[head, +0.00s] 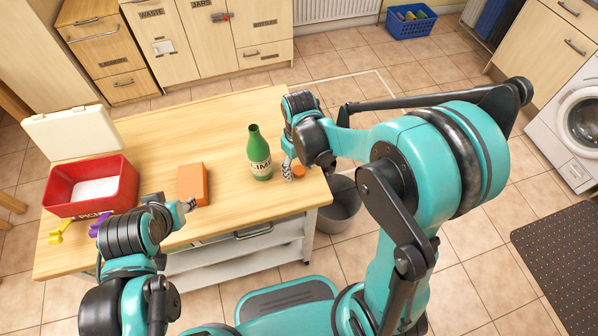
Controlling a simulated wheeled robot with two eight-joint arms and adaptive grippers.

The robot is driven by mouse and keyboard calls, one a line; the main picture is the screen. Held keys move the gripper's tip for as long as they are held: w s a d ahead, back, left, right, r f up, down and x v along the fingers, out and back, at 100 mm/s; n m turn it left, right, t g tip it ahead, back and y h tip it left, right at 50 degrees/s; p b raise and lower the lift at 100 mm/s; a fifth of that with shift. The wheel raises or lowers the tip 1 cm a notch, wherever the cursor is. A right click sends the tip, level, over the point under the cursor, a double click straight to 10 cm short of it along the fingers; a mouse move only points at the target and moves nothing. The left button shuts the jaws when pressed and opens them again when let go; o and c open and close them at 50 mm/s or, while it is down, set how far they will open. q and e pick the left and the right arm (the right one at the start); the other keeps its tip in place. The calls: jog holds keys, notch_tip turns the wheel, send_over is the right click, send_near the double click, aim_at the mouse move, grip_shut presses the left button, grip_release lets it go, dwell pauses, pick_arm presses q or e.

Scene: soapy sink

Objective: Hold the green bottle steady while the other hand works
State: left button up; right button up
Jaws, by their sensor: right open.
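The green bottle (260,160) stands upright on the wooden table (225,115), near its right part. It has a pale label reading LIME. My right gripper (289,168) is open, low over the table just right of the bottle, with a small gap between them. A small orange round piece (299,171) shows right beside its fingers; whether they touch it is unclear. My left gripper (190,205) is at the table's front edge, just below an orange block (193,183) and well left of the bottle. Its fingers are too small to read.
A red bin (127,186) with white contents stands at the table's left, before a cream-coloured case (70,133). Yellow (60,230) and purple (99,224) items lie in front of it. A grey bucket (345,212) is on the floor at right. The table's back middle is clear.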

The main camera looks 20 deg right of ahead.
aim_at(299, 170)
jog(key=c, duration=0.9)
jog(key=shift+o, duration=0.2)
jog(key=shift+r, duration=0.15)
jog(key=shift+r, duration=0.2)
notch_tip(299, 170, up, 4)
jog(key=shift+f+p, duration=0.1)
jog(key=shift+p, duration=1.05)
jog(key=s+a+r+p, duration=0.2)
jog(key=s+r+p, duration=0.2)
jog(key=s, duration=0.7)
notch_tip(299, 170, up, 3)
jog(key=shift+s+a+f, duration=0.2)
jog(key=shift+a, duration=0.2)
